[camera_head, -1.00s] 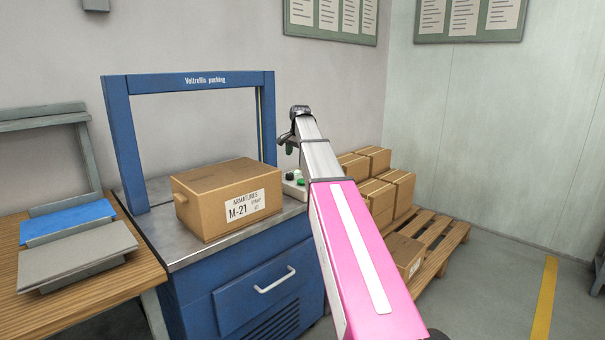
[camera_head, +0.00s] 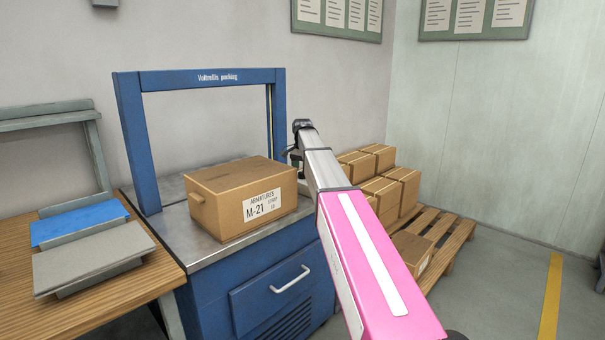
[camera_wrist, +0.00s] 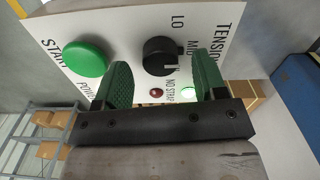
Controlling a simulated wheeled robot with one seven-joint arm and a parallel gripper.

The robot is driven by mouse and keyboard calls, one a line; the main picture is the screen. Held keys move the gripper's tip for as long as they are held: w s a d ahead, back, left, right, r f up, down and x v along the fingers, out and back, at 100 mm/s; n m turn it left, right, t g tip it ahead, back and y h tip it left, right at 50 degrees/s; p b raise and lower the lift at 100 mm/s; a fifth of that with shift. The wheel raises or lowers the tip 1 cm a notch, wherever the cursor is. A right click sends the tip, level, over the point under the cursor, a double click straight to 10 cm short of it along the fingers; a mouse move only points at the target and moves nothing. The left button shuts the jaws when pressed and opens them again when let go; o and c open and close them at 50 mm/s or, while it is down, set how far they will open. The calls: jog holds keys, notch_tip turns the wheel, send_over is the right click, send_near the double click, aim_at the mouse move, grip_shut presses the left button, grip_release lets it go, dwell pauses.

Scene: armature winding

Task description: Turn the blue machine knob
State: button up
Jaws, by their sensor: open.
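The blue packing machine (camera_head: 262,318) stands in the middle of the head view. In the wrist view its pale control panel (camera_wrist: 125,25) carries a round black knob (camera_wrist: 158,52) under the word TENSION, with LO and MID marks. A white pointer line shows at the knob's lower right edge. My gripper (camera_wrist: 161,74) is open, with one green finger on each side of the knob in the picture. I cannot tell whether either finger touches it. In the head view my arm hides the knob and most of the panel.
A large green START button (camera_wrist: 80,57) lies left of the knob; a small red light (camera_wrist: 157,93) is below it. A carton marked M-21 (camera_head: 225,192) sits on the machine top. Stacked cartons (camera_head: 380,190) stand on a pallet (camera_head: 457,236) at right.

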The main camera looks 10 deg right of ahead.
jog(key=shift+f, duration=0.8)
jog(key=shift+c, duration=0.3)
jog(key=c, duration=0.7)
jog(key=shift+s+n, duration=0.1)
jog(key=shift+n, duration=0.8)
jog(key=n, duration=0.4)
jog(key=shift+d, duration=0.1)
jog(key=n, duration=0.5)
jog(key=shift+n, duration=0.4)
